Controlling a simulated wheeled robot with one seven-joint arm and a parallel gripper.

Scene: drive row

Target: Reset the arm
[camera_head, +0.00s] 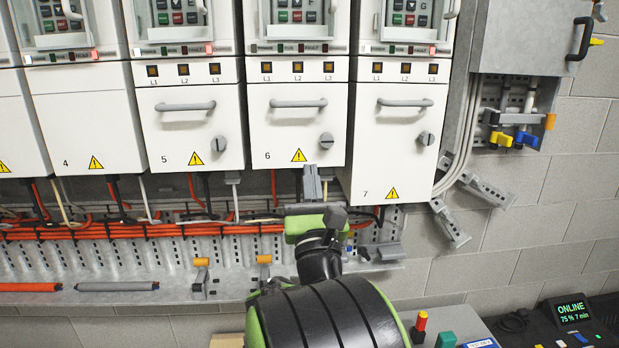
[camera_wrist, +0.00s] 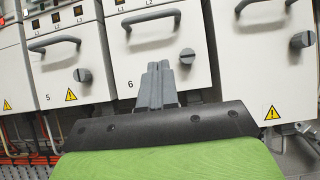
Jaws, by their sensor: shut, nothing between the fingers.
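My gripper (camera_head: 312,184) is raised in front of the row of drive cabinets, just below the lower edge of the cabinet marked 6 (camera_head: 282,137). In the wrist view its two grey fingers (camera_wrist: 158,84) are together, with nothing between them. They point toward the front of cabinet 6 (camera_wrist: 150,45), below its handle. I cannot tell the exact gap between the fingertips and the cabinet. My green and black arm reaches up from the bottom of the head view.
Cabinets 5 (camera_head: 188,140) and 7 (camera_head: 370,160) flank it, with projecting handles and knobs. Orange cables (camera_head: 100,232) run along a slotted rail below. A grey box (camera_head: 530,38) hangs at the upper right. A display reading ONLINE (camera_head: 572,312) stands at the lower right.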

